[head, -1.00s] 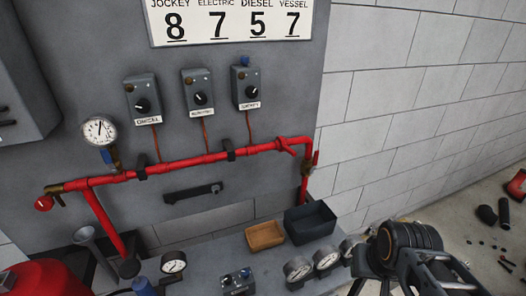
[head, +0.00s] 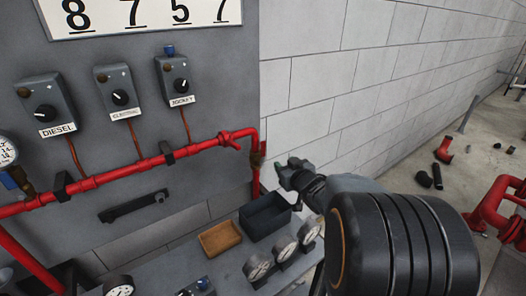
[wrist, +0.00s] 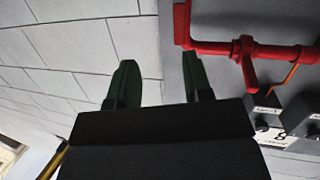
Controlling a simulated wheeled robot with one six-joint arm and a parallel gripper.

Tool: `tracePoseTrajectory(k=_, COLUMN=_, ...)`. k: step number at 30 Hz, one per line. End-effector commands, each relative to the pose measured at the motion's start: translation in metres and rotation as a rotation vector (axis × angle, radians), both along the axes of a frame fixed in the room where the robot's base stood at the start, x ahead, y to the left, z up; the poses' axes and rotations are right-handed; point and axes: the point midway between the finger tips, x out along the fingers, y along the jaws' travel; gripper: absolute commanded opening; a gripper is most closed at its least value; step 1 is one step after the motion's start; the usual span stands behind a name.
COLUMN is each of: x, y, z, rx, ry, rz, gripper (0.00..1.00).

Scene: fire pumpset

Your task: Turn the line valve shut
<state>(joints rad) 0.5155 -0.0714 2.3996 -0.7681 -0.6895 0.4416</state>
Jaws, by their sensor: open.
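The red pipe (head: 120,176) runs across the grey panel, then bends down at its right end. My gripper (head: 284,165) is just right of this stretch in the head view, open and apparently empty. In the wrist view my gripper (wrist: 160,82) has its two dark green fingers spread apart. No valve lever shows between the fingers.
Three switch boxes marked diesel (head: 43,107), electric (head: 119,92) and jockey (head: 175,80) hang above the pipe. A dark bin (head: 265,216), a tan tray (head: 220,238) and gauges (head: 284,248) stand below. A block wall (head: 345,80) lies right; red pipework (head: 497,207) stands on the floor.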

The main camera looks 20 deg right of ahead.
Motion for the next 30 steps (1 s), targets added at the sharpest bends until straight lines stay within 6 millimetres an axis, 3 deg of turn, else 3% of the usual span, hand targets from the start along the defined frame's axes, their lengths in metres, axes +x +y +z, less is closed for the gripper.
tracePoseTrajectory(k=9, x=-0.005, y=-0.005, z=-0.006, rx=0.098, ry=-0.170, rz=0.200, gripper=0.46)
tracePoseTrajectory(k=14, x=0.004, y=-0.002, z=-0.005, rx=0.114, ry=-0.190, rz=0.232, gripper=0.46)
tracePoseTrajectory(k=30, x=0.099, y=0.017, z=-0.004, rx=0.114, ry=-0.191, rz=0.232, gripper=0.46)
